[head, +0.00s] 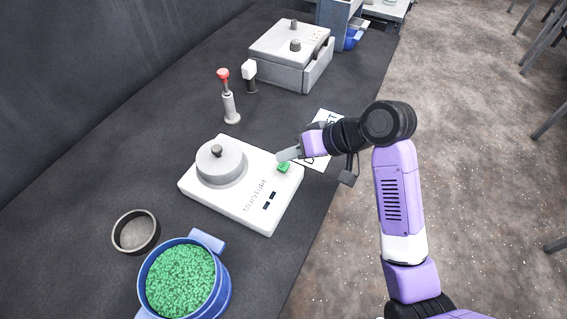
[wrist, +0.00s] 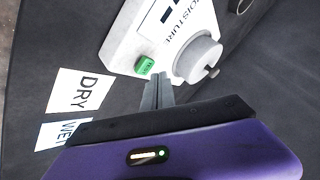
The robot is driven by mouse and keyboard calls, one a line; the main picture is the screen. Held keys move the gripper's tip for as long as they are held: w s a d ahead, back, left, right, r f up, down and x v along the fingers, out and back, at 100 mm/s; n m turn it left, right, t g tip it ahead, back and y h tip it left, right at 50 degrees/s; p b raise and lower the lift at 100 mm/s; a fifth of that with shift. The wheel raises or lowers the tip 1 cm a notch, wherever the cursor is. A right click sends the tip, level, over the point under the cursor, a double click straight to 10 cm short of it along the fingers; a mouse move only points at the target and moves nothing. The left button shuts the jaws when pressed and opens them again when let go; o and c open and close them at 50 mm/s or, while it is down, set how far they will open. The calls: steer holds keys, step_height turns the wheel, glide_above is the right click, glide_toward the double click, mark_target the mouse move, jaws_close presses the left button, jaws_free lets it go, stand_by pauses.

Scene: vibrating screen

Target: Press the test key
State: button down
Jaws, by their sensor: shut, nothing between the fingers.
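The test key is a small green button (head: 284,167) on the right corner of the white moisture meter (head: 230,210). In the wrist view the green key (wrist: 145,66) shows a dark label on its top. My gripper (head: 281,156) is shut and empty, with its fingertips at the meter's edge close beside the key. In the wrist view my fingertips (wrist: 157,80) point toward the key, just below and right of it. I cannot tell whether they touch it.
A grey lidded cup (head: 221,165) stands on the meter. DRY (wrist: 80,92) and WET (wrist: 62,133) cards lie beside it. A blue pot of green granules (head: 180,280), a dark dish (head: 136,231), a red-topped tool (head: 228,95) and a grey box (head: 290,55) stand around.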

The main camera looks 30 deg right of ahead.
mark_target(287, 166)
steer(key=shift+f, duration=0.15)
steer(key=shift+f, duration=0.25)
steer(key=shift+f, duration=0.5)
stand_by(0.7)
stand_by(0.3)
steer(key=shift+r+p, duration=0.95)
steer(key=shift+p, duration=0.05)
step_height(287, 166, up, 5)
steer(key=p, duration=0.5)
stand_by(0.6)
